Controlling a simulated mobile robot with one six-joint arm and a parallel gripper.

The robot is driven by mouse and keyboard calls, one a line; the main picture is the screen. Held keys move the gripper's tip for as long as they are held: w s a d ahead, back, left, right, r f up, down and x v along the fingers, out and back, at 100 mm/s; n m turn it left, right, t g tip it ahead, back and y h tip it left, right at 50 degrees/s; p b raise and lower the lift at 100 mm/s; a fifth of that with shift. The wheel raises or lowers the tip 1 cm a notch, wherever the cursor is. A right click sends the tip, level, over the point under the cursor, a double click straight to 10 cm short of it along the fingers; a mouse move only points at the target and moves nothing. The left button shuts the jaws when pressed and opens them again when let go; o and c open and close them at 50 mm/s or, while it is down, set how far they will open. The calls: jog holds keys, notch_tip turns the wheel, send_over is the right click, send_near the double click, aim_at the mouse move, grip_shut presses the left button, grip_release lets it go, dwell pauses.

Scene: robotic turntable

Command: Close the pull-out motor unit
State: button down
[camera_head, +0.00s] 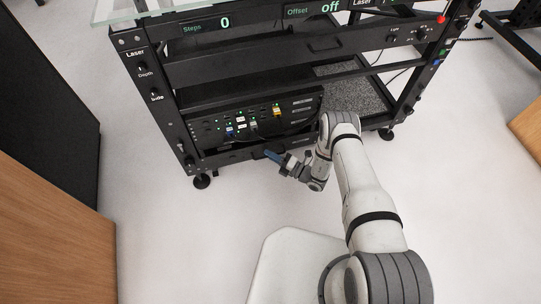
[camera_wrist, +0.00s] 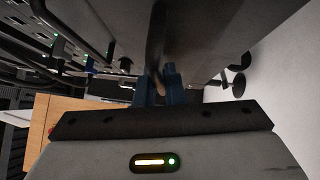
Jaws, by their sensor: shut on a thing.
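The motor unit (camera_head: 212,132) is a black box in the lower left of the rack, with coloured plugs, cables and small green lights on its panel. How far it stands out of the rack is hard to tell. My gripper (camera_head: 270,154) is low at the unit's front edge, with its blue fingers pointing left. In the wrist view the blue fingers of my gripper (camera_wrist: 158,88) are closed around a dark, narrow handle (camera_wrist: 156,48). The handle's far end is lost in shadow.
The black rack (camera_head: 140,68) stands on feet above a pale floor (camera_head: 150,235). A speckled grey board (camera_head: 355,96) lies on its lower right level. A wooden-topped cabinet (camera_head: 45,235) stands at left. The floor in front of the rack is clear.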

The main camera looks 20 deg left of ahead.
aim_at(270, 148)
jog(key=b, duration=0.1)
jog(key=w+a, duration=0.1)
jog(key=w+b, duration=0.1)
jog(key=shift+w+a+f+b, duration=0.25)
jog(key=shift+b, duration=0.05)
jog(key=shift+w+a, duration=0.2)
jog(key=shift+w, duration=0.1)
jog(key=shift+w+a+r, duration=0.1)
jog(key=shift+w+r, duration=0.05)
jog(key=shift+r, duration=0.15)
jog(key=c, duration=1.8)
grip_release()
jog(key=p+v, duration=0.1)
jog(key=v, duration=0.7)
jog(key=shift+f, duration=0.1)
